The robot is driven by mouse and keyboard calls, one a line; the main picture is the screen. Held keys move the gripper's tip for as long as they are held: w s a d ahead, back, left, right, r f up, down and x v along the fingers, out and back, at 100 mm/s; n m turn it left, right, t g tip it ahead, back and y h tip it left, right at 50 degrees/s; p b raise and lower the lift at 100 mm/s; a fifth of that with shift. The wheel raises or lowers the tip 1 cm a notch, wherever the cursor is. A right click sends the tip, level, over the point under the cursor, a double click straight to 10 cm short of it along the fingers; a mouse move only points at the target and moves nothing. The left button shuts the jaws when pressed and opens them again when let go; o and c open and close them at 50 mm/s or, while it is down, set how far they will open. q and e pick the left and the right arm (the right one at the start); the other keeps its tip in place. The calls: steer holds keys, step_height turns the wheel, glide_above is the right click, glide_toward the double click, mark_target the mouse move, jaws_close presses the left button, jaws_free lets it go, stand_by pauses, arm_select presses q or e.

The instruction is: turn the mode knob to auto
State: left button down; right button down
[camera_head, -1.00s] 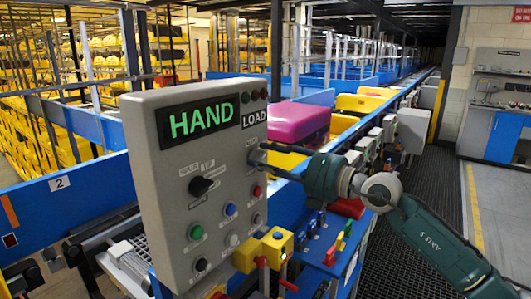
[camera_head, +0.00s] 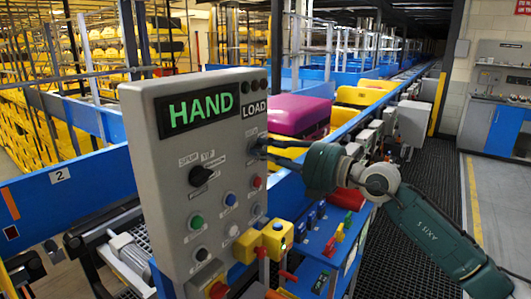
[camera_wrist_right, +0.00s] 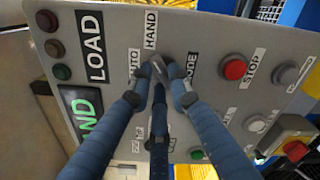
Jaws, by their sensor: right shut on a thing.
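The grey control panel (camera_head: 170,150) stands at the left of centre in the head view. Its display (camera_head: 198,109) reads HAND in green, with a LOAD label beside it. My right gripper (camera_head: 258,148) reaches the panel's right edge from the right and hides the mode knob there. In the right wrist view my right gripper (camera_wrist_right: 160,93) is shut on the mode knob (camera_wrist_right: 158,70), a finger on each side. AUTO, HAND and MODE labels surround the knob, partly covered by the fingers. The knob's exact pointing is hard to tell. My left gripper is not in view.
A black selector (camera_head: 201,176) and several push buttons share the panel. A red stop button on a yellow box (camera_wrist_right: 295,150) is near its edge. The dark floor at right is clear.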

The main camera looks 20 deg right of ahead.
steer(key=shift+a+f+n+b, duration=0.1)
steer(key=shift+f+n+b, duration=0.1)
steer(key=shift+n+b, duration=2.35)
steer(key=shift+f+n+b, duration=0.15)
steer(key=shift+n+b, duration=1.8)
steer(key=shift+n, duration=1.1)
steer(key=c, duration=1.6)
jaws_free()
steer(key=shift+v, duration=6.05)
